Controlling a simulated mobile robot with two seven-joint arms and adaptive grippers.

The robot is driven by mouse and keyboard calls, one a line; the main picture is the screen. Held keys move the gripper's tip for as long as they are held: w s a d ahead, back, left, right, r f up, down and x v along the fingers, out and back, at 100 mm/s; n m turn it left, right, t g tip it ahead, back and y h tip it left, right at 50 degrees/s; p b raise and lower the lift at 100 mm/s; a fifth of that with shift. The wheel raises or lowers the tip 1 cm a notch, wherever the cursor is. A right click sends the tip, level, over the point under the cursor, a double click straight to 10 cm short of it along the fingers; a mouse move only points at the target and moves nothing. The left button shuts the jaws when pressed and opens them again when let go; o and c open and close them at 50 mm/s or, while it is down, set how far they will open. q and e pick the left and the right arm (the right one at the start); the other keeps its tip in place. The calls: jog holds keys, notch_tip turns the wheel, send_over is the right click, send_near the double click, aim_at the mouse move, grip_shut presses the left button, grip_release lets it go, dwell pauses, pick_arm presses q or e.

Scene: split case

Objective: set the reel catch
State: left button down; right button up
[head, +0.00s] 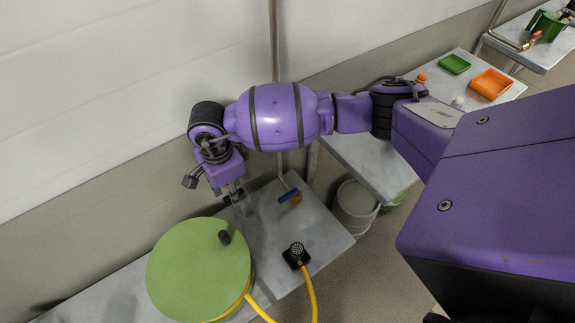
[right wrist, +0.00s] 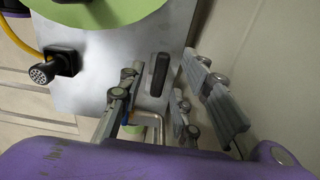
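The reel is a green disc (head: 190,268) with a dark knob (head: 224,237), lying on a grey metal bench; its edge shows at the top of the right wrist view (right wrist: 105,8). A small dark upright lever (right wrist: 158,75), apparently the reel catch, stands on the bench near the reel. My right gripper (head: 240,202) is low over the bench behind the reel. In the right wrist view its fingers (right wrist: 160,72) are apart, one on each side of the lever, with gaps visible. In the head view the gripper largely hides the lever. My left gripper is in neither view.
A yellow hose (head: 310,290) with a black nozzle (head: 296,254) lies at the bench's right. A blue-handled tap (head: 289,195) stands behind it, near the wall pipe (head: 274,50). Buckets (head: 355,205) stand beyond the bench; another table holds green (head: 454,64) and orange trays (head: 491,83).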

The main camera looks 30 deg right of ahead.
notch_tip(320, 180, up, 12)
dwell(0.4)
jog(key=shift+f, duration=0.15)
